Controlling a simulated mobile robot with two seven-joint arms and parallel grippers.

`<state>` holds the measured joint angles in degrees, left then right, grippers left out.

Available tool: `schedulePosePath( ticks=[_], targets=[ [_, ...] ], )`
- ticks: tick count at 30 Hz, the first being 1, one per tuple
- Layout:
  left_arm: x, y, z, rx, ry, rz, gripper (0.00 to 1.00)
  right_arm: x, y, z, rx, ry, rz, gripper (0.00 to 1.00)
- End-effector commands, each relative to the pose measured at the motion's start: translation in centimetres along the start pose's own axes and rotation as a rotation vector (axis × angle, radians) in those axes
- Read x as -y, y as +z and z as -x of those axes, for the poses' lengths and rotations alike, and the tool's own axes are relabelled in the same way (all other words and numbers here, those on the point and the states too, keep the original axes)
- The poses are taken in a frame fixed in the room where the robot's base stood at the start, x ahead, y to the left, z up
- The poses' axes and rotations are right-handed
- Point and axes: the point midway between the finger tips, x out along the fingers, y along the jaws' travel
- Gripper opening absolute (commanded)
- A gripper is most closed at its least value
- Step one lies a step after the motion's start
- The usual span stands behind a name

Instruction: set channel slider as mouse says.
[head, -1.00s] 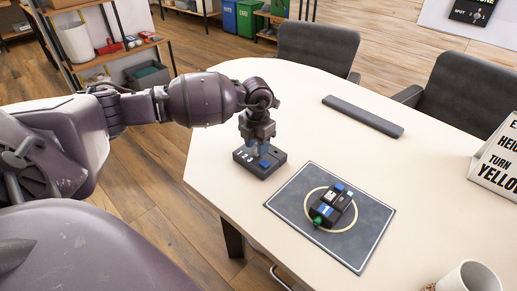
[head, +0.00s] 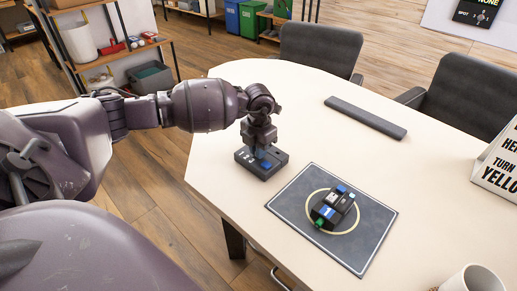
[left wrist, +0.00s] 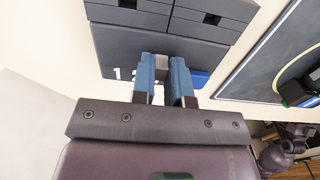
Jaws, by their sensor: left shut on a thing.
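The slider box (head: 246,160) is dark, with white digits along one side and a blue patch (head: 265,165). It lies near the table's left edge. In the left wrist view the box (left wrist: 120,45) shows a "1" and a "2", and the blue patch (left wrist: 200,78) is right of the fingers. My left gripper (head: 261,152) points down at the box. Its blue fingers (left wrist: 163,75) are shut on a small light slider knob (left wrist: 162,62), largely hidden between them. My right gripper is not in view. I cannot make out a computer mouse.
A dark mat (head: 370,240) with a ring carries a small black device (head: 333,207) with blue, white and green parts. A dark bar (head: 365,117) lies farther back. A lettered sign (head: 497,165) and a white mug (head: 470,279) are at the right. The table between is clear.

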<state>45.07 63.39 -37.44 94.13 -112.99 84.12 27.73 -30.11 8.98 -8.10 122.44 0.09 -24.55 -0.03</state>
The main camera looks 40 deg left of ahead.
Motion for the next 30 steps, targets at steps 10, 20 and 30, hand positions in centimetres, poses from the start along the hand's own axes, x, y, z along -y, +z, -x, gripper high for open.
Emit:
schedulePosePath(
  ticks=[10,20,30],
  targets=[
    [-4.5,0.0,-0.1,-0.003,0.002,0.002,0.00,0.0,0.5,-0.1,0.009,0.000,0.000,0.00],
    [-5.0,0.0,0.0,0.000,0.002,0.002,0.00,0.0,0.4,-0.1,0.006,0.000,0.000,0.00],
    [-4.8,0.0,0.0,0.000,0.001,0.001,0.40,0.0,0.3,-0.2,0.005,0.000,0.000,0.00]
  ],
)
